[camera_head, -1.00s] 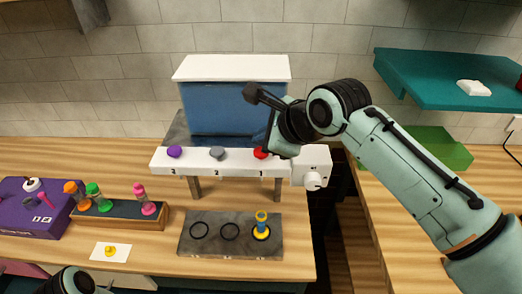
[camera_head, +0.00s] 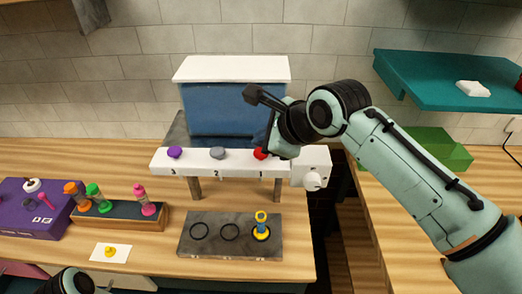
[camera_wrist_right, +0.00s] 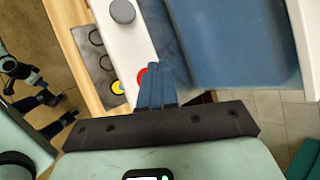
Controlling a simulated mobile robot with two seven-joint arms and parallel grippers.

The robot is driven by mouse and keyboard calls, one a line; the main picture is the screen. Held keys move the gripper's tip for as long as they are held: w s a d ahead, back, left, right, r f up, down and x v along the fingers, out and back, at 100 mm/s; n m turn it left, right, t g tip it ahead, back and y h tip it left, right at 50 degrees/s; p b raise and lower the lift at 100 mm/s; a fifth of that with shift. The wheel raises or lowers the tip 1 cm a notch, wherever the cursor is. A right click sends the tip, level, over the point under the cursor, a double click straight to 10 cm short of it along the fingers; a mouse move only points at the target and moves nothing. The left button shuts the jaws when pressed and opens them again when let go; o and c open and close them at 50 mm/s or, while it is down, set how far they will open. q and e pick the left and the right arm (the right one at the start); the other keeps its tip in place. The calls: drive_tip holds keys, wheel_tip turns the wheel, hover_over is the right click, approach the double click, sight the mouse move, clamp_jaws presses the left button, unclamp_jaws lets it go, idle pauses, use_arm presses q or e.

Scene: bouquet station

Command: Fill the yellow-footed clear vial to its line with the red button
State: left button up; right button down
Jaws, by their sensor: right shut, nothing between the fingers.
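The yellow-footed vial (camera_head: 261,227) stands upright on the rightmost ring of the grey slab, under the dispenser's outlet 1. Its body looks blue; the fill line and liquid level are too small to read. In the right wrist view, its yellow part (camera_wrist_right: 118,87) shows beyond the dispenser edge. The red button (camera_head: 260,153) is above the 1 on the white front bar. My right gripper (camera_wrist_right: 154,68) is shut and empty, its blue fingertips at the red button (camera_wrist_right: 142,75), partly covering it. Contact is unclear.
The dispenser (camera_head: 232,68) also has a grey button (camera_head: 217,153), a purple button (camera_head: 174,152) and a white knob (camera_head: 312,181). A rack (camera_head: 120,217) with coloured vials stands left, beside a purple box (camera_head: 30,222). A white card (camera_head: 110,253) lies in front.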

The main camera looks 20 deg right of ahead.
use_arm(q)
drive_tip(key=shift+s+f, duration=0.1)
use_arm(e)
drive_tip(key=shift+f, duration=0.15)
idle(0.6)
use_arm(q)
drive_tip(key=shift+s+f, duration=0.15)
drive_tip(key=shift+s, duration=0.05)
use_arm(e)
drive_tip(key=shift+s+f, duration=0.1)
drive_tip(key=shift+f, duration=0.2)
use_arm(q)
drive_tip(key=shift+s+f+b, duration=0.4)
drive_tip(key=shift+f+b, duration=0.05)
drive_tip(key=shift+b, duration=0.05)
use_arm(e)
drive_tip(key=shift+f, duration=0.65)
use_arm(q)
drive_tip(key=shift+w+r, duration=0.1)
use_arm(e)
drive_tip(key=shift+r, duration=0.1)
use_arm(q)
drive_tip(key=shift+w+r+p, duration=0.75)
drive_tip(key=shift+w+r, duration=0.15)
drive_tip(key=shift+w, duration=0.1)
use_arm(e)
drive_tip(key=shift+r, duration=1)
use_arm(q)
drive_tip(key=shift+s, duration=0.1)
